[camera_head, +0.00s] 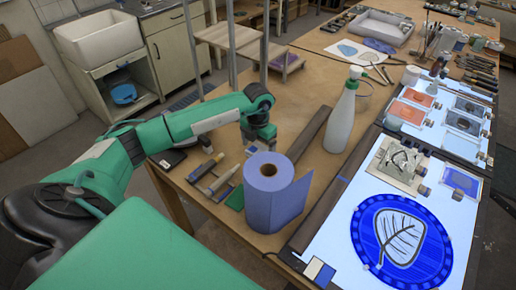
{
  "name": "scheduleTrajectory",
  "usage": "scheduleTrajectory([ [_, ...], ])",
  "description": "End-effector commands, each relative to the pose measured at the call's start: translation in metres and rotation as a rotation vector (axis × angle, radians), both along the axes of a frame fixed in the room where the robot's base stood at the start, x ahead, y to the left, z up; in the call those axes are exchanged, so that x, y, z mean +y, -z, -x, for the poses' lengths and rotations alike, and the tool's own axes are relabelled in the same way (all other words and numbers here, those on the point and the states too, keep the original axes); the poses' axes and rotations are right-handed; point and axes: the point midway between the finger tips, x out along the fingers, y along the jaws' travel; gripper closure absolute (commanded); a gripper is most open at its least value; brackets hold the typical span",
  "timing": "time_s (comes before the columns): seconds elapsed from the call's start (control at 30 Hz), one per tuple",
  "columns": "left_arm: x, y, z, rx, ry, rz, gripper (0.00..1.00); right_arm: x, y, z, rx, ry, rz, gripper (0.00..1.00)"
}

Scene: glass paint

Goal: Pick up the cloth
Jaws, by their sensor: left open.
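A roll of blue wiping material (272,205), cloth or paper, stands upright on the wooden table (285,110) with a loose edge at its right side. I cannot make out a separate cloth for certain. A small flat green piece (236,199) lies left of the roll, its material unclear. My left gripper (259,146) points down over the table, just behind the roll and apart from it. It is open, and its fingertips are small and dark in the view. My right gripper is not in view.
A white spray bottle (341,118) stands right of the roll. Tools (205,168) lie to its left. A lit panel (330,228) with a blue leaf glass piece (402,249) is at right.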

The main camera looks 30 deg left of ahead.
Motion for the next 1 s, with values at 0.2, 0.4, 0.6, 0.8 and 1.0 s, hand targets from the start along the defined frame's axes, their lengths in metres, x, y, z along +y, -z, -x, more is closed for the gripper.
scheduleTrajectory([
  [0.2,0.0002,0.0096,0.0,0.0,0.0,0.0,0.11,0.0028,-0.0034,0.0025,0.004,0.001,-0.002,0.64],
  [0.4,0.0001,0.0095,-0.0001,-0.001,0.001,0.0,0.25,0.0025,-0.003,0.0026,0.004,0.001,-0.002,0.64],
  [0.6,0.0002,0.0093,-0.0001,-0.001,0.0,0.0,0.59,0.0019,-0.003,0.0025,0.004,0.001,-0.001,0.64],
  [0.8,0.0002,0.009,-0.0001,-0.001,0.0,0.0,0.59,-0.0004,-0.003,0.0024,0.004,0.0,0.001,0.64],
  [1.0,0.0,0.0024,-0.0008,-0.003,0.001,0.0,0.59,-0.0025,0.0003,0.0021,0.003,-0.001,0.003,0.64],
])
